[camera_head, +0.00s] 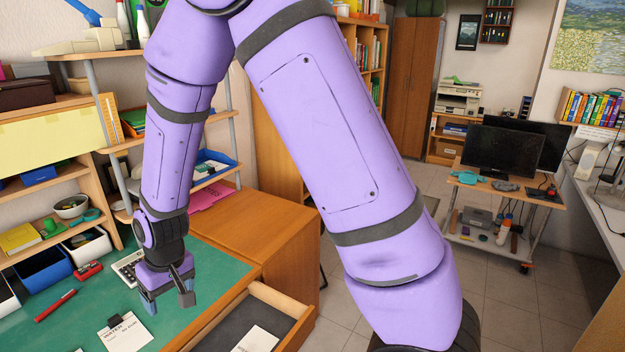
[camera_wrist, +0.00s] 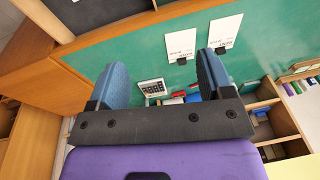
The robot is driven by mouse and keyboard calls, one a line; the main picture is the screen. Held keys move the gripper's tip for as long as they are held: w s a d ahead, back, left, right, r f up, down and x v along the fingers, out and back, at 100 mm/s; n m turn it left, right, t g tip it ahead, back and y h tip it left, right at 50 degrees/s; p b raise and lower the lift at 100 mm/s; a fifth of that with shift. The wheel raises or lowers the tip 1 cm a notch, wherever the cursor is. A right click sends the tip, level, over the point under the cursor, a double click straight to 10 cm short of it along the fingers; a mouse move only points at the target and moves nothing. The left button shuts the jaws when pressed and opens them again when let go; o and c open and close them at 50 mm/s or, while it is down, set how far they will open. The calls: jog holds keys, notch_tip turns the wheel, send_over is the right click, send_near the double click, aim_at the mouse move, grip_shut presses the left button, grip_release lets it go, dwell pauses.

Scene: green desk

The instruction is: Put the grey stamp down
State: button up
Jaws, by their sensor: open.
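My gripper (camera_head: 169,298) is open above the green desk (camera_head: 205,268), its fingers pointing down. In the wrist view its two blue-grey finger pads (camera_wrist: 116,86) stand wide apart with nothing held between them. I cannot make out a grey stamp in either view. The arm and gripper hide part of the desk in the head view.
A calculator (camera_head: 128,268), a red stapler (camera_head: 88,270), a red marker (camera_head: 55,305) and a clipped paper (camera_head: 125,335) lie on the desk. A drawer (camera_head: 293,308) stands open at the front right. Shelves with bins line the left.

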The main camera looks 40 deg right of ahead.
jog(key=s+d+r+m+t, duration=0.1)
jog(key=s+d+r, duration=0.35)
jog(key=r, duration=0.55)
jog(key=s+d+r+t, duration=0.1)
jog(key=s+d+r, duration=0.2)
jog(key=d+r, duration=0.5)
jog(key=s+d+r+t, duration=0.1)
jog(key=s+d+r, duration=0.2)
jog(key=s+r, duration=0.2)
jog(key=s+d+r+m+h, duration=0.1)
jog(key=s+d+r, duration=0.2)
jog(key=s, duration=0.7)
notch_tip(320, 180, up, 2)
jog(key=shift+s+r+t, duration=0.15)
jog(key=shift+s+t, duration=0.1)
jog(key=shift+t, duration=0.15)
jog(key=shift+d, duration=0.1)
jog(key=shift+c, duration=0.2)
